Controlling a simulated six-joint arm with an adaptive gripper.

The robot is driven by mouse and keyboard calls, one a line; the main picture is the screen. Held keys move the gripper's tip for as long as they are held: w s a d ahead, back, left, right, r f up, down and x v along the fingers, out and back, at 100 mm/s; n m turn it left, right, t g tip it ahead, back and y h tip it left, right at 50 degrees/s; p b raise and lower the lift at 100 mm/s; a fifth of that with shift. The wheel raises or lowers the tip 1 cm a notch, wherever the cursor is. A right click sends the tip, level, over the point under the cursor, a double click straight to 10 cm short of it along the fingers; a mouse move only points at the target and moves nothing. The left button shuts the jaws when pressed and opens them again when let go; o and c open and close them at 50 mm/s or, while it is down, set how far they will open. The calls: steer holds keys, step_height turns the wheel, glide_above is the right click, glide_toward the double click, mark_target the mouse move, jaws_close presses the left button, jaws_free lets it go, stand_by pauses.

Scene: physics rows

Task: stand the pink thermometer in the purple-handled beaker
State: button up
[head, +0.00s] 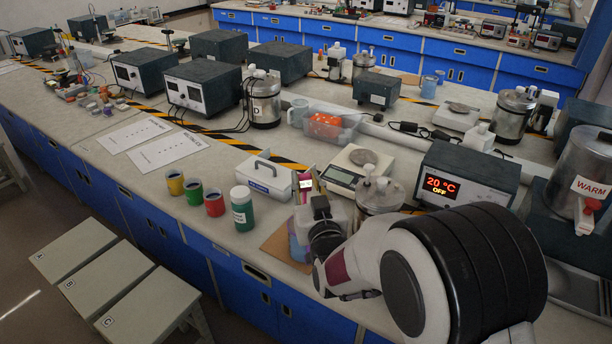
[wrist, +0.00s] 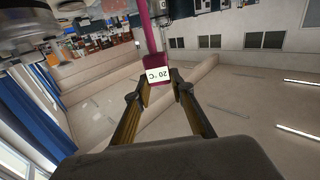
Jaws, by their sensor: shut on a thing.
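The pink thermometer (wrist: 155,45) is between my gripper's fingertips (wrist: 160,88) in the wrist view, its white "20 °C" label at the near end. My gripper (head: 305,182) is shut on it. In the head view the thermometer shows as a small pink piece with a pale label (head: 307,184), above the bench's front part. A clear vessel with a bluish-purple lower part (head: 297,246) stands on a brown mat just left of my wrist. My arm covers much of it, and I cannot tell if it is the purple-handled beaker; no handle shows clearly.
A green-filled bottle (head: 242,208) and red, green and yellow jars (head: 214,203) stand to the left. Behind are a white carrier (head: 264,178), a balance (head: 343,178), a metal vessel (head: 380,195) and a heater box reading 20 °C (head: 467,187).

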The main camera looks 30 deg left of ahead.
mark_target(305, 196)
steer(key=shift+f, duration=2.65)
steer(key=o, duration=1.1)
steer(key=shift+c, duration=0.2)
steer(key=shift+s+d, duration=0.1)
steer(key=shift+s, duration=0.05)
steer(key=v, duration=1.1)
steer(key=shift+s+d, duration=0.2)
